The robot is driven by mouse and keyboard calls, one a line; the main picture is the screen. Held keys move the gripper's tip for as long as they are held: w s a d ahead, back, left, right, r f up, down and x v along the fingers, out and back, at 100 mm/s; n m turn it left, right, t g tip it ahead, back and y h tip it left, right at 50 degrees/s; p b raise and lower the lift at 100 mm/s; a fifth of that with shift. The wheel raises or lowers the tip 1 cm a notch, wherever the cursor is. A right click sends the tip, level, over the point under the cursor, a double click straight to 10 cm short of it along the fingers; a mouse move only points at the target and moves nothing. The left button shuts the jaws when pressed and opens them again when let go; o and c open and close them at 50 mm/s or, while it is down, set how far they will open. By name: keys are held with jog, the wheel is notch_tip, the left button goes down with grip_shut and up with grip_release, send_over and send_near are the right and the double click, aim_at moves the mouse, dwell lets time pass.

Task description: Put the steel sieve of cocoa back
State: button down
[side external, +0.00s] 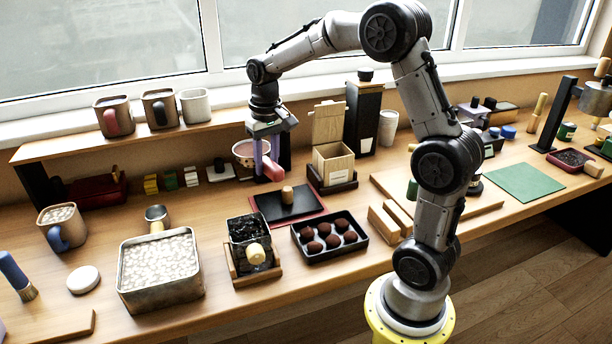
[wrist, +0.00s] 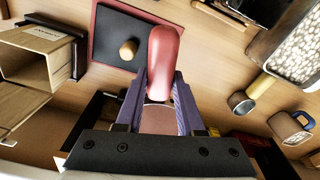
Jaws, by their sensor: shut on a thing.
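The steel sieve of cocoa (side external: 246,148) has a round metal bowl and a dull red handle (side external: 273,169). My gripper (side external: 268,172) is shut on the handle and holds the sieve above the bench, near the back shelf. In the wrist view, the red handle (wrist: 166,60) sticks out between the purple fingers of my gripper (wrist: 160,85). Part of the bowl with brown cocoa (wrist: 159,118) shows between the fingers, close to the palm. The rest of the bowl is hidden there. The sieve looks roughly level in the side view.
A black slab with a wooden knob (side external: 287,203) lies below, on a red mat. A wooden box with an open lid (side external: 333,165) stands right of my gripper. A tray of truffles (side external: 355,253) and a tin of marshmallows (side external: 133,292) stand in front. Mugs (side external: 116,117) line the shelf.

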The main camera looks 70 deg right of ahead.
jog(key=w+a+f+n, duration=0.1)
jog(key=w+a+f, duration=0.3)
jog(key=w, duration=0.5)
notch_tip(320, 180, down, 3)
jog(key=shift+w+a+r+n, duration=0.15)
jog(key=shift+a+n, duration=0.05)
jog(key=shift+n, duration=0.2)
jog(key=shift+f, duration=3)
jog(key=shift+f, duration=0.6)
jog(key=shift+c, duration=2.2)
grip_release()
